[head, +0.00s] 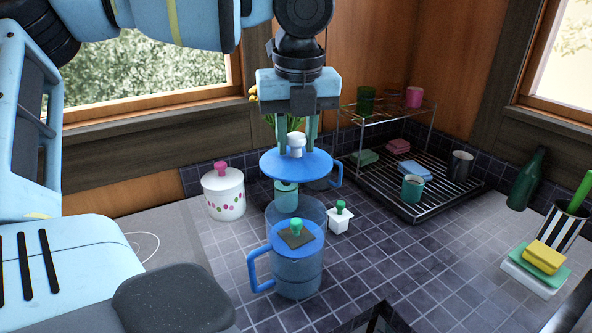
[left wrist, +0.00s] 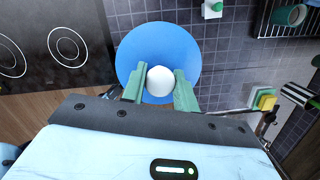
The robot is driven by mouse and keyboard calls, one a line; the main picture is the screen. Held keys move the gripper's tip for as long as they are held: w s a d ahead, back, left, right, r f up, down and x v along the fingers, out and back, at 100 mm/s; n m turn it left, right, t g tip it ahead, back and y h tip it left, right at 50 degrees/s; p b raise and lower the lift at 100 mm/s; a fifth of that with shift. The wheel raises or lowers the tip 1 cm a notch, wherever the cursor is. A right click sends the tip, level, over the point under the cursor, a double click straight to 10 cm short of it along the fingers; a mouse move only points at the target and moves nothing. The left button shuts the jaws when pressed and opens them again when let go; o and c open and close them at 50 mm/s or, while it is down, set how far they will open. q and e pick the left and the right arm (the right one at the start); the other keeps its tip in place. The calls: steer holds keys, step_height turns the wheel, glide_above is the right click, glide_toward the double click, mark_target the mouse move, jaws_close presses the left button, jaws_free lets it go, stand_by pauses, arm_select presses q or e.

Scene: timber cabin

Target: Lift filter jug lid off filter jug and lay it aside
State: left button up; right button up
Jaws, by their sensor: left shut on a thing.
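The filter jug lid (head: 285,166) is a blue disc with a white knob (head: 296,141). My left gripper (head: 297,150) is shut on this knob, pointing down. The lid also shows in the left wrist view (left wrist: 160,35), with the white knob (left wrist: 159,81) between the green fingers (left wrist: 160,88). In the head view the lid hangs roughly level above the clear blue filter jug (head: 297,280), with a visible gap. The jug has a blue handle at its left. A green knob and a dark square show at the jug; whether inside or in front, I cannot tell. My right gripper is not in view.
A white dotted jar (head: 224,196) with a pink knob stands left. A small white pot (head: 341,218) with a green knob stands close right of the jug. A wire dish rack (head: 425,205) is behind right; sponges (head: 543,257) lie far right.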

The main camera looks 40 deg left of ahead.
mark_target(296, 135)
arm_select(q)
step_height(296, 135, up, 18)
steer(key=shift+f, duration=0.25)
stand_by(0.4)
